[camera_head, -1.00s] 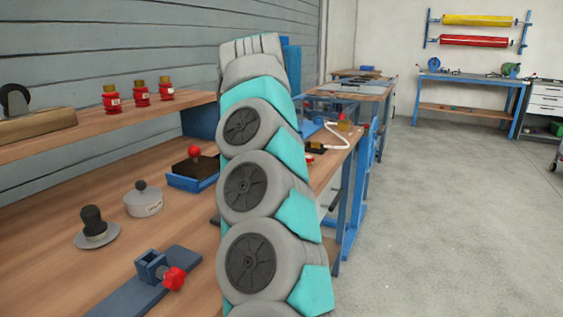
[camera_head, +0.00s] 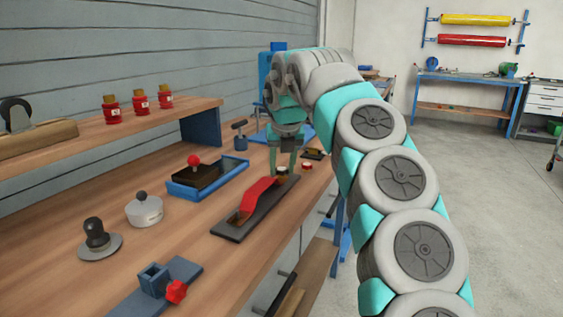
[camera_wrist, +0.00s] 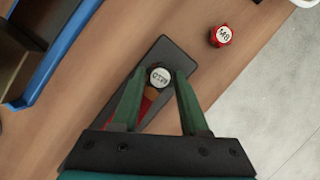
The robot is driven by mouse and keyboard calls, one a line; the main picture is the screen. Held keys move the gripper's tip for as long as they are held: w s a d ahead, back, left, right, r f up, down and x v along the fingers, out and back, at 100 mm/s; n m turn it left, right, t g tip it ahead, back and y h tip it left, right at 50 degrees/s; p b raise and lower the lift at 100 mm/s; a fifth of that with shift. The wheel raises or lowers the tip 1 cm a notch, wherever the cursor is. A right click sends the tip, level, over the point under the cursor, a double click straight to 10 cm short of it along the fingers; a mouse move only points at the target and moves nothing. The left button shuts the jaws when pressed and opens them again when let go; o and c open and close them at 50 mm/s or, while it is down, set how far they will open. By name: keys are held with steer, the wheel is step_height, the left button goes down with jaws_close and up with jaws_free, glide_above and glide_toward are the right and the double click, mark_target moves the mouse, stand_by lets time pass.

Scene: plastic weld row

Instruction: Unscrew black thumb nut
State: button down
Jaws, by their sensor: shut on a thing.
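The black thumb nut (camera_wrist: 159,77) has a pale top marked M10 and sits at the far end of a dark plate (camera_wrist: 176,52) in the wrist view. A red strip lies along this plate; in the head view the dark plate (camera_head: 232,232) with its red strip (camera_head: 258,197) lies on the bench. My gripper (camera_wrist: 159,76) points down with its two green fingers on either side of the nut, closed on it. In the head view my gripper (camera_head: 283,168) is at the plate's far end, and the fingers partly hide the nut.
A red M8 piece (camera_wrist: 221,36) stands on the bench beside the plate. A blue tray (camera_head: 222,180) with a red-knobbed block is to the left. A pale round pot (camera_head: 145,212) and a blue clamp (camera_head: 165,279) are nearer. The bench's right edge is close.

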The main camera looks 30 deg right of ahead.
steer(key=n+y, duration=0.2)
steer(key=n, duration=0.3)
steer(key=shift+d, duration=0.15)
steer(key=shift+r+n+y, duration=0.1)
steer(key=shift+n+y, duration=0.3)
steer(key=shift+n, duration=0.7)
steer(key=shift+d+n+g+y, duration=0.1)
steer(key=shift+n+g+y, duration=0.25)
steer(key=shift+n, duration=0.55)
steer(key=shift+d+f, duration=0.1)
steer(key=shift+f, duration=0.1)
steer(key=shift+s, duration=0.1)
steer(key=shift+c, duration=2.3)
jaws_free()
